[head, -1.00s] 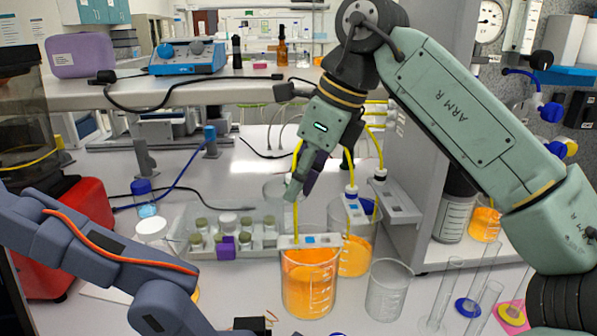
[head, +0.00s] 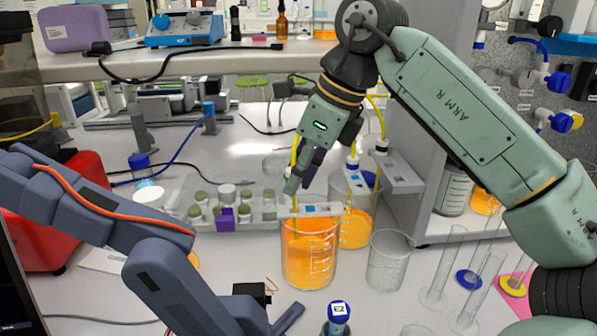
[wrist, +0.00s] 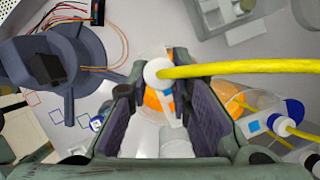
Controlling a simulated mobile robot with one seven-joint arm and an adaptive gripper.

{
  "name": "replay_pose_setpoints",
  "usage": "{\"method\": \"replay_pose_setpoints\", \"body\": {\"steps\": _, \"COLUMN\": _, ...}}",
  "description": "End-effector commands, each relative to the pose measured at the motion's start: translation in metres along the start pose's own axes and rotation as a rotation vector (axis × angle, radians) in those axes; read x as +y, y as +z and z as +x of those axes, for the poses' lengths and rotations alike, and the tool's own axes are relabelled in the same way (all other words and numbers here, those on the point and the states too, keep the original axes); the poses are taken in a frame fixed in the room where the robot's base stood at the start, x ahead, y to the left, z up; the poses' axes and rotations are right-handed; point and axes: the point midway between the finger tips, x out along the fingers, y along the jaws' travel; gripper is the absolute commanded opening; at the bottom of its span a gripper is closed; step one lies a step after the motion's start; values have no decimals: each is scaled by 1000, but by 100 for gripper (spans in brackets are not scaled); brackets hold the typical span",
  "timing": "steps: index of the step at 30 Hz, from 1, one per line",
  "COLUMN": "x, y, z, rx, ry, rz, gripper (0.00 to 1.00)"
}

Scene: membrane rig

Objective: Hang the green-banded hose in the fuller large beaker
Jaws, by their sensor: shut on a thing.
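My gripper (head: 300,182) is above the front large beaker (head: 310,262), which holds orange liquid. In the wrist view, my gripper (wrist: 162,92) is shut on a yellow hose (wrist: 240,67) with a white collar (wrist: 157,72) between the pads. The hose (head: 296,155) shows beside the gripper in the head view, its lower end running down toward the front beaker. I cannot see a green band. Behind stands a second large beaker (head: 357,232), its orange level lower.
An empty beaker (head: 388,262) stands right of the front one, with several glass cylinders (head: 440,270) beyond. A rack of vials (head: 180,212) lies to the left. A blue-grey jointed arm (head: 110,210) reaches across the left. A blue-capped bottle (head: 338,316) labelled E2 is at the front.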

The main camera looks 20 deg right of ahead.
Motion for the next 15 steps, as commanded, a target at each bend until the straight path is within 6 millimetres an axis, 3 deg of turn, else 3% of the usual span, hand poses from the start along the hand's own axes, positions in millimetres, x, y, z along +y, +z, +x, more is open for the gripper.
{"method": "replay_pose_setpoints", "body": {"steps": 15, "x": 0, "y": -10, "z": 24, "rx": -1, "ry": 0, "rz": 0, "gripper": 0}}
